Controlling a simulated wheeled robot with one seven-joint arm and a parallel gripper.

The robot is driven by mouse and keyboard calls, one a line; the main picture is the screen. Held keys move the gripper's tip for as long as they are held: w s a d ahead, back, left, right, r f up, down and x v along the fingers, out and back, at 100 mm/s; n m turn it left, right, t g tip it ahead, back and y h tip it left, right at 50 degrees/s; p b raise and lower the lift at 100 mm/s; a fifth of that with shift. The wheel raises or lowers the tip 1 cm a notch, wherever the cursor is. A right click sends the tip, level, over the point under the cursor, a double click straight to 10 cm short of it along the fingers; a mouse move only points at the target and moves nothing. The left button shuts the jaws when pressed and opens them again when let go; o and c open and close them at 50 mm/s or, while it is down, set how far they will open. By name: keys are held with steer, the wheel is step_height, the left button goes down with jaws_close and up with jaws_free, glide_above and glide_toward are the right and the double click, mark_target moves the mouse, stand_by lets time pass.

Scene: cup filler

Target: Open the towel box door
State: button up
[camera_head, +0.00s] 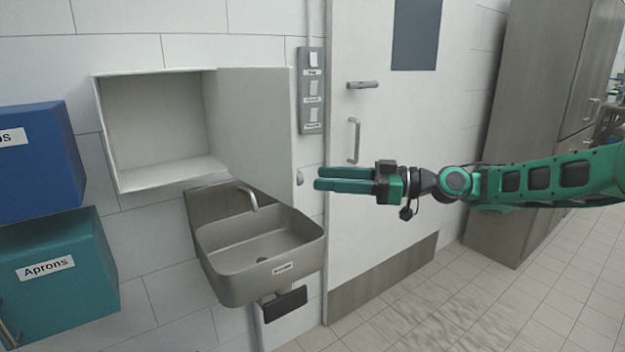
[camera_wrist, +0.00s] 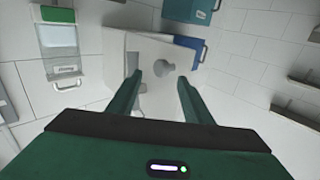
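The white towel box (camera_head: 157,180) is on the tiled wall, its front open and its inside looking empty. Its door (camera_head: 250,125) stands swung out to the right, with a small round knob (camera_head: 299,178) near its free edge. My gripper (camera_head: 318,180) points left just to the right of the knob, at about its height. In the wrist view the two fingers of my gripper (camera_wrist: 160,77) are spread, with the knob (camera_wrist: 166,67) showing between and beyond them. They hold nothing, and I cannot tell whether they touch the knob.
A grey sink (camera_head: 225,265) hangs below the door. A blue box (camera_head: 35,175) and a teal Aprons box (camera_head: 55,295) are at left. A switch panel (camera_head: 311,90), a white room door (camera_head: 390,125) and a tall cabinet (camera_head: 525,130) stand right. Floor (camera_head: 480,300) is clear at lower right.

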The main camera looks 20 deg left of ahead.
steer(key=v, duration=0.4)
steer(key=shift+s, duration=0.15)
